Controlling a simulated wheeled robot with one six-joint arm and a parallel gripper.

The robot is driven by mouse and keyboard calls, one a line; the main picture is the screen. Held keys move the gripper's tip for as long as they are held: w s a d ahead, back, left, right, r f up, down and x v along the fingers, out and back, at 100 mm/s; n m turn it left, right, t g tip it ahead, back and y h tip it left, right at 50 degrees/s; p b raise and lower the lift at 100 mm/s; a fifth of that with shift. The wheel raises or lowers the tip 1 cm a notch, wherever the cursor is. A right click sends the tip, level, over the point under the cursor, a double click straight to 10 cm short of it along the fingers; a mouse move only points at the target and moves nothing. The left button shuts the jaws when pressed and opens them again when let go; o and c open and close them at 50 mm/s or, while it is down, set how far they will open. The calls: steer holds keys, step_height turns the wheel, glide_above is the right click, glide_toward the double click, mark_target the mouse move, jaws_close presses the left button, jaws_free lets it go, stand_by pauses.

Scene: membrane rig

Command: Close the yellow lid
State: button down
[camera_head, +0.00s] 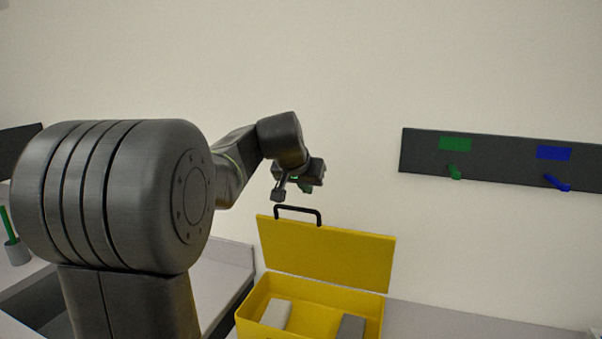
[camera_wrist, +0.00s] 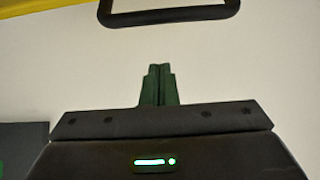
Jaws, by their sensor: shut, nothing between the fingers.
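The yellow lid (camera_head: 326,252) stands raised, roughly upright, at the back of the yellow box (camera_head: 318,291). A black handle (camera_head: 298,212) sits on the lid's top edge. In the wrist view the handle (camera_wrist: 170,18) crosses the top, with a strip of the yellow lid (camera_wrist: 40,6) at the upper left. My gripper (camera_head: 304,187) is above the lid and handle, apart from them. In the wrist view its fingers (camera_wrist: 159,72) are together and empty, with a gap between their tips and the handle.
The box holds a light grey block (camera_head: 275,315) and a dark grey block (camera_head: 351,327). A dark wall panel (camera_head: 500,163) with green and blue hooks is at the right. A grey sink counter (camera_head: 225,285) lies left of the box. The counter right of the box looks clear.

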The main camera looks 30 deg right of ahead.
mark_target(302, 222)
steer(key=shift+s+a+f, duration=0.7)
steer(key=shift+s+a, duration=0.15)
steer(key=shift+a, duration=0.2)
steer(key=shift+s+a+f, duration=0.2)
steer(key=shift+a+f, duration=0.1)
steer(key=shift+f, duration=0.15)
